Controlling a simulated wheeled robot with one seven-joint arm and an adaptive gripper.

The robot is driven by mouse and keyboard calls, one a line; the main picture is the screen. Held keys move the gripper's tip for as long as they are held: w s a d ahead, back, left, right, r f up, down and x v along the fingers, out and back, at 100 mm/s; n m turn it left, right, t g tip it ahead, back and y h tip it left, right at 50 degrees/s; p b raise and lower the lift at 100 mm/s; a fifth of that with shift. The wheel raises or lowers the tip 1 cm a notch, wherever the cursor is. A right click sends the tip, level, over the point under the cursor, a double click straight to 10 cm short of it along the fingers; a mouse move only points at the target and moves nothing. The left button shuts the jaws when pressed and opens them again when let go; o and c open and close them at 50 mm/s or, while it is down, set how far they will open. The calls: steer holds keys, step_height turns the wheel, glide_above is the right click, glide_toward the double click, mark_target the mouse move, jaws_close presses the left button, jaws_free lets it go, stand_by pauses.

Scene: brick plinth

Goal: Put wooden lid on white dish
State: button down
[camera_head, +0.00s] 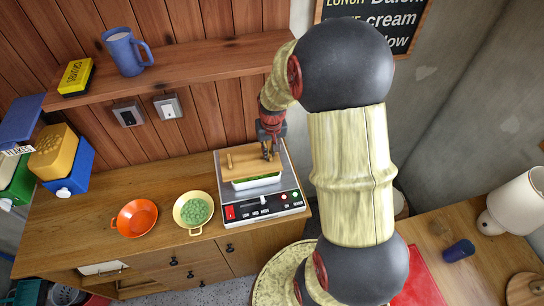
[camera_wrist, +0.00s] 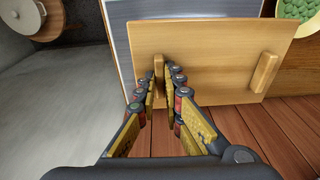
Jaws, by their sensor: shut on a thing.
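The wooden lid (camera_head: 240,161) is a flat light-brown board with two small wooden handles. It is over the back part of the white dish (camera_head: 258,184), whose front rim and green contents show below the lid's edge. I cannot tell whether lid and dish touch. My gripper (camera_head: 270,150) is at the lid's right end, shut on one handle. In the wrist view my gripper (camera_wrist: 162,82) has that handle between its fingertips, and the lid (camera_wrist: 210,55) spreads to the right, with its other handle free. The dish is hidden in the wrist view.
The dish stands on a grey appliance (camera_head: 264,207) with a red switch and buttons. An orange bowl (camera_head: 137,218) and a yellow bowl of green pieces (camera_head: 194,211) stand left of it. A shelf (camera_head: 190,68) with a blue mug (camera_head: 126,50) runs above the counter (camera_head: 85,220).

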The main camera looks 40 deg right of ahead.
steer(key=shift+w+d+f, duration=0.2)
steer(key=shift+d+f, duration=0.65)
steer(key=shift+f, duration=0.3)
steer(key=shift+w+d+f, duration=0.1)
steer(key=shift+f, duration=1.4)
steer(key=shift+f, duration=0.15)
steer(key=c, duration=2)
jaws_free()
steer(key=shift+c, duration=0.2)
steer(key=shift+o, duration=0.6)
